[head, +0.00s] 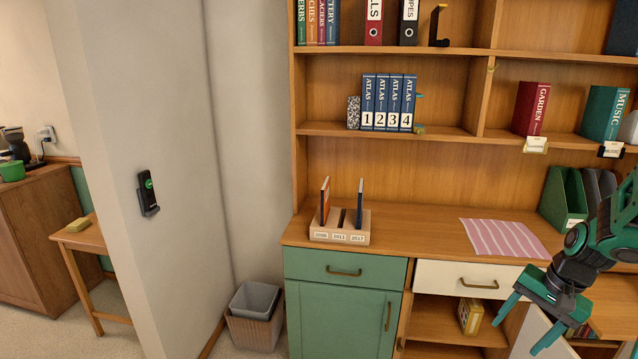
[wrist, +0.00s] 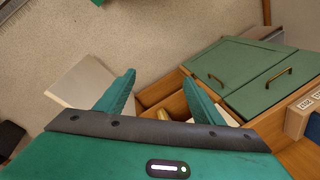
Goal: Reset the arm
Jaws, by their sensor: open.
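My gripper (head: 527,322) is in the head view at the lower right, in front of the cabinet with the white drawer. Its two green fingers point down and left, spread apart with nothing between them. In the wrist view my gripper (wrist: 157,95) also shows two separated green fingers, with an open shelf compartment beyond them. My arm comes in from the right edge of the head view.
The wooden cabinet (head: 345,262) has a green drawer and door, a white drawer (head: 450,280) and an open lower shelf. On its top are a wooden book holder (head: 326,232) and a pink striped sheet (head: 500,238). A wastebasket (head: 255,315) stands left on the floor.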

